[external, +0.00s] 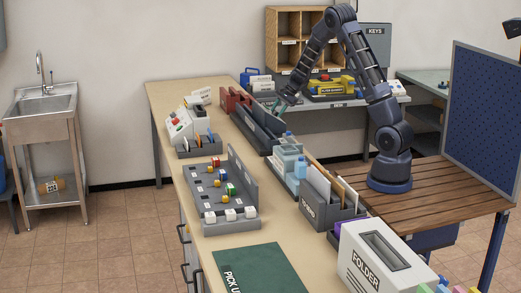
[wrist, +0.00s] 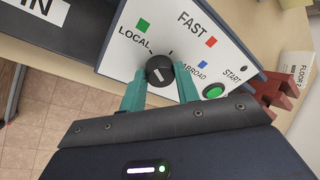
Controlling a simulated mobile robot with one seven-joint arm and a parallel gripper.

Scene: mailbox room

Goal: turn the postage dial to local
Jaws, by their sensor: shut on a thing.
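The postage dial (wrist: 159,68) is a round black knob on a white panel (wrist: 222,62) in the wrist view. A pale pointer line shows on its face; which mark it points to is hard to tell. In the external view my gripper (external: 278,105) is low over the far part of the counter; the dial cannot be made out there.
A round green START button (wrist: 213,91) sits close to the right finger. Red holders (external: 235,99) stand near my gripper, with a long dark grey box (external: 262,130) beside it. A grey tray with coloured blocks (external: 215,207) stands nearer on the counter.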

